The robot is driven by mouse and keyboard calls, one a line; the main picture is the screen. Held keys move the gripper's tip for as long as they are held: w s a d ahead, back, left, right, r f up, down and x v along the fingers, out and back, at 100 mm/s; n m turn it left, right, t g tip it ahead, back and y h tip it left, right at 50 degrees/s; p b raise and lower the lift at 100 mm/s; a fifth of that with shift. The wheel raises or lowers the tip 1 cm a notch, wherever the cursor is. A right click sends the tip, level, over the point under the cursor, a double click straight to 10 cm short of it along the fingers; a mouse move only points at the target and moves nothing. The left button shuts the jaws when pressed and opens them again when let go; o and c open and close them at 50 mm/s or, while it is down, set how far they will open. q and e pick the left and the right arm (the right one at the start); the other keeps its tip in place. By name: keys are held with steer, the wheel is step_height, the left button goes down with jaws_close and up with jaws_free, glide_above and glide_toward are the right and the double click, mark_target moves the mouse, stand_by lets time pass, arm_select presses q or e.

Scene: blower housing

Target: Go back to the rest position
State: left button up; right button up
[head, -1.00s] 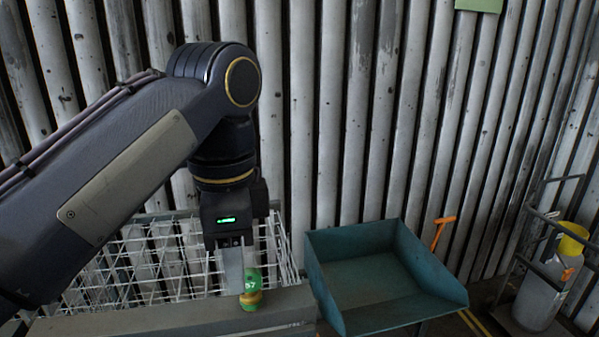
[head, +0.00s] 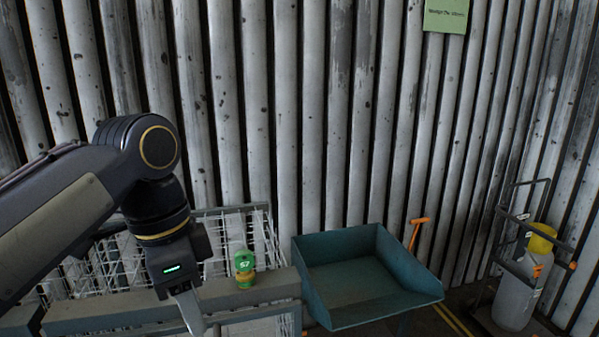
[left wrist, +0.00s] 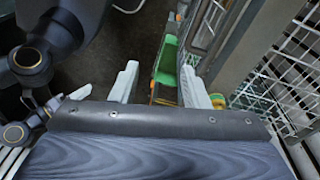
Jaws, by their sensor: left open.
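My left gripper (head: 192,318) hangs to the left of a green and yellow-brown part (head: 244,268) marked 57 and is apart from it. The part stands upright on a grey beam (head: 225,293). In the left wrist view the two pale fingers of my left gripper (left wrist: 160,85) are spread with nothing between them. The part (left wrist: 217,101) shows just beyond the right finger, partly hidden by it.
A white wire basket (head: 110,265) stands behind the beam at left. A teal open tray (head: 355,280) stands to the right of the beam, with an orange handle (head: 416,233) behind it. A cart (head: 498,300) with a white yellow-topped cylinder (head: 520,290) is at far right. A corrugated wall closes the back.

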arm_select(q)
steer(key=s+a+f+n+t+b, duration=0.1)
steer(key=s+a+f+n+t, duration=0.1)
steer(key=f, duration=0.6)
steer(key=s+a+f+n+t+h+b, duration=0.1)
steer(key=s+a+f+n+t, duration=0.1)
steer(key=s+f+n, duration=0.3)
steer(key=s+a+f+n+t+h+b, duration=0.1)
steer(key=s+a+f+n, duration=0.1)
steer(key=s+f+n, duration=0.2)
step_height(320, 180, down, 7)
steer(key=n, duration=0.3)
steer(key=shift+a+t, duration=0.3)
steer(key=shift+t, duration=0.1)
